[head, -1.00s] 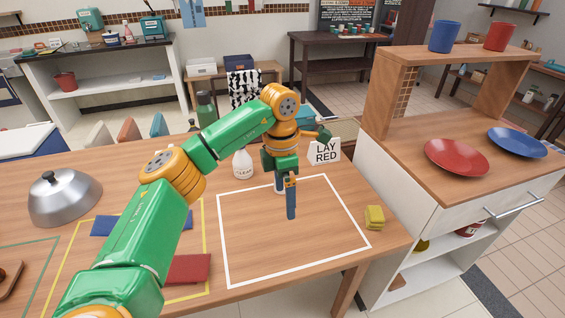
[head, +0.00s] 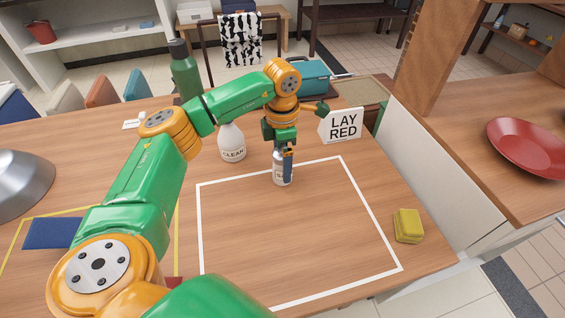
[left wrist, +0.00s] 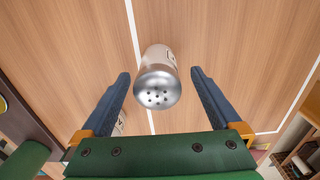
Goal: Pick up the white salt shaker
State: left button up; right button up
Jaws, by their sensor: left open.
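The white salt shaker (head: 278,177) stands upright on the table at the back edge of the white outline, partly hidden by my left gripper (head: 287,163). In the left wrist view the shaker (left wrist: 158,84) shows its silver top with several holes and part of its pale body. It lies between the two blue fingers of my left gripper (left wrist: 160,74), with a gap on each side. The gripper is open and holds nothing. My right gripper is not in view.
A white bottle (head: 232,142) marked CLEAN stands left of the shaker, with a green bottle (head: 185,75) behind. A LAY RED sign (head: 341,125) stands back right. A yellow sponge (head: 408,226) lies right of the white outline (head: 390,245), whose inside is clear.

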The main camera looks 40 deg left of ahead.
pick_arm(q)
jog(key=shift+w+a+f, duration=0.1)
jog(key=shift+w+f, duration=0.05)
jog(key=shift+f, duration=0.6)
jog(key=shift+r, duration=0.1)
grip_shut()
